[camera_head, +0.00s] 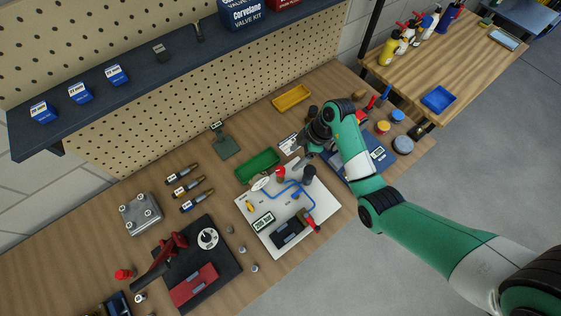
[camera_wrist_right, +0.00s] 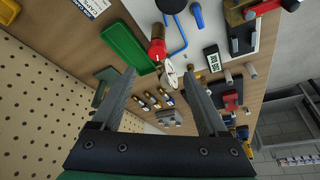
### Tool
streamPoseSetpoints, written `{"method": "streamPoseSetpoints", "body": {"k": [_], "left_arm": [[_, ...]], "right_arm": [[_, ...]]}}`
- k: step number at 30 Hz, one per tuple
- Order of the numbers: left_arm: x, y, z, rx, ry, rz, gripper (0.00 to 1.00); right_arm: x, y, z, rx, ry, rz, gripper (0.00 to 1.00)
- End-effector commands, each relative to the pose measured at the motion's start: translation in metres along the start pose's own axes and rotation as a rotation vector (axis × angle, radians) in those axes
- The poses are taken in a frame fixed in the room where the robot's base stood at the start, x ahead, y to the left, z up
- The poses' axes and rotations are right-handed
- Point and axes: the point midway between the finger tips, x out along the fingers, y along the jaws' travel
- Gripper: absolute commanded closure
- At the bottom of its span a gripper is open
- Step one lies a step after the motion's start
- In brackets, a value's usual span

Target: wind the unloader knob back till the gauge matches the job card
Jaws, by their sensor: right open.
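The white board (camera_head: 283,246) carries a red knob (camera_head: 280,172), a round white gauge (camera_head: 260,184) and blue tubing. A small card (camera_head: 263,222) on it seems to read 200 BAR; I cannot tell if it is the job card. My right gripper (camera_head: 299,154) is above the board's far end, apart from the knob. In the right wrist view it is open and empty (camera_wrist_right: 158,74), with the red knob (camera_wrist_right: 157,49) and gauge (camera_wrist_right: 172,73) showing beyond and between its fingertips. The gauge reading is too small to tell. My left gripper is not in view.
A green tray (camera_head: 257,165) stands beside the board, and a dark cylinder (camera_head: 309,173) is close to the knob. A printed white card (camera_head: 288,144) lies near my right gripper. A red-handled tool on a black base (camera_head: 216,262) stands to the left. A shelf (camera_head: 150,75) overhangs the bench's back.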

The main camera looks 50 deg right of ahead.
Motion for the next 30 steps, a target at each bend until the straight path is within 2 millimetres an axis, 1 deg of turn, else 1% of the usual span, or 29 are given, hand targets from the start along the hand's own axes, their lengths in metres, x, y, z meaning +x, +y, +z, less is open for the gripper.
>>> {"method": "streamPoseSetpoints", "body": {"k": [1,5,8,11,18,21,25,30], "left_arm": [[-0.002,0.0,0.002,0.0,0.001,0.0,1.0],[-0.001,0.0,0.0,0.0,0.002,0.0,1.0],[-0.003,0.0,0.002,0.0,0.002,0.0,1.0],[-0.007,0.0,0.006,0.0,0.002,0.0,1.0],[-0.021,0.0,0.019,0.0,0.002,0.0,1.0],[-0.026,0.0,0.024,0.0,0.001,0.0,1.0],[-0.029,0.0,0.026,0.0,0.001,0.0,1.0],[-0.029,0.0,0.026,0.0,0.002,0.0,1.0]], "right_arm": [[0.001,0.003,0.003,0.006,0.002,0.006,0.23],[0.0,0.003,0.002,0.004,0.004,0.007,0.23],[0.009,0.003,0.002,0.003,0.004,0.006,0.23],[0.027,0.003,0.002,0.003,0.004,0.005,0.23],[0.083,0.003,0.001,0.001,0.005,0.005,0.23],[0.1,0.004,0.001,0.001,0.005,0.007,0.23],[0.111,0.004,0.0,0.0,0.006,0.009,0.23],[0.114,0.004,-0.001,0.0,0.006,0.01,0.23]]}}
